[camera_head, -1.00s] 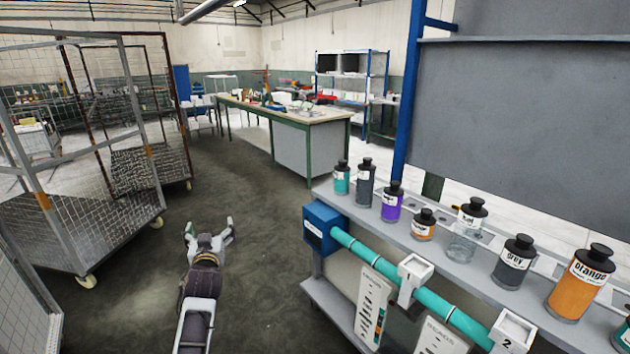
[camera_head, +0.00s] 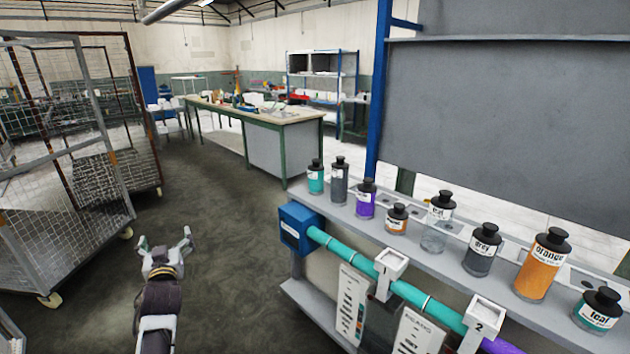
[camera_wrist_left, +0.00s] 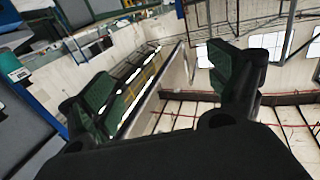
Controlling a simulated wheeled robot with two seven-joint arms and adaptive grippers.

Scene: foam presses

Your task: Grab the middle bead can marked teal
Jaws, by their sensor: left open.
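A row of black-capped bead cans stands on the grey shelf (camera_head: 410,230) at right. The can marked teal near the row's middle (camera_head: 436,232) looks clear, with a white label. Another teal-marked can, teal in body (camera_head: 596,311), stands at the near right end. A small teal-coloured can (camera_head: 316,178) stands at the far end; its label is too small to read. My left gripper (camera_head: 165,242) is open and empty over the floor, well left of the shelf. In the left wrist view its open fingers (camera_wrist_left: 170,88) frame only background, with a teal can (camera_wrist_left: 14,73) at the left edge.
Dark grey (camera_head: 339,184), purple (camera_head: 365,201), small orange (camera_head: 397,222), grey (camera_head: 481,256) and large orange (camera_head: 540,270) cans share the shelf. A teal pipe (camera_head: 345,252) with a blue box (camera_head: 299,230) runs along its front. A wire cage trolley (camera_head: 70,190) stands left; floor between is clear.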

